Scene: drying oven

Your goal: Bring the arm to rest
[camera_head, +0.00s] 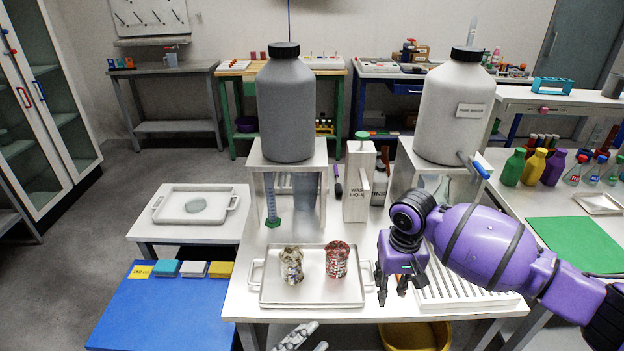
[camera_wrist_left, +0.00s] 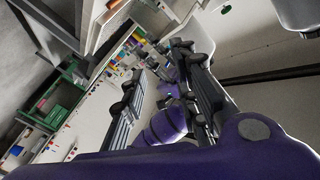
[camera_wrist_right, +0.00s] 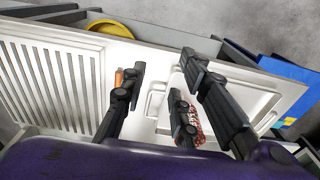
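On the tray stand a beaker with yellowish contents (camera_head: 291,265) and a beaker with red contents (camera_head: 337,260). The red one shows partly behind a finger in the right wrist view (camera_wrist_right: 199,124). Grey finger parts of my left gripper (camera_head: 300,336) show at the bottom edge of the head view. In the left wrist view (camera_wrist_left: 160,90) its fingers are apart with nothing between them.
A grey bottle (camera_head: 286,105) and a white bottle (camera_head: 455,108) stand on raised stands behind the tray. A white slotted rack (camera_head: 465,296) lies under my right arm. A yellow tub (camera_head: 415,337) is below the table edge. A blue surface (camera_head: 150,315) is at left.

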